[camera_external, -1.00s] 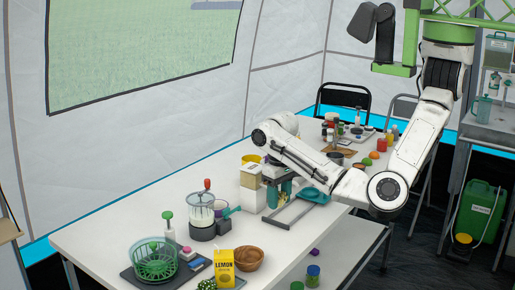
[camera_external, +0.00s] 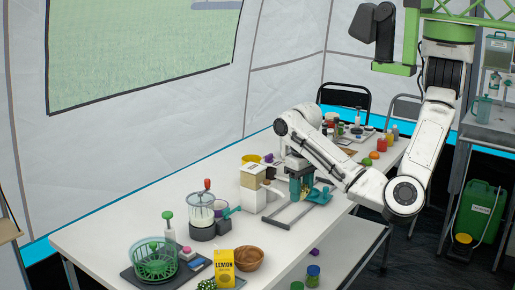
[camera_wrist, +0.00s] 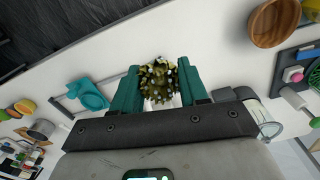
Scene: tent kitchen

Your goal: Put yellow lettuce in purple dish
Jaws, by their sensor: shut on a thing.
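My gripper (camera_wrist: 159,85) has teal fingers and is shut on the yellow lettuce (camera_wrist: 158,80), a frilly yellow-green clump between the fingertips in the wrist view. In the external view my gripper (camera_external: 300,185) is over the table, right of the cream-and-white box; the lettuce cannot be made out there. A small purple thing (camera_external: 268,158) shows behind the box, beside a yellow bowl (camera_external: 251,159); I cannot tell if it is the purple dish. No purple dish is clear in the wrist view.
The cream-and-white box (camera_external: 252,188) stands left of my gripper. A teal dish-like thing (camera_external: 320,196) and a grey frame (camera_external: 285,217) are close by. A blender (camera_external: 201,212), wooden bowl (camera_external: 249,258) and lemon carton (camera_external: 224,265) stand nearer the front.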

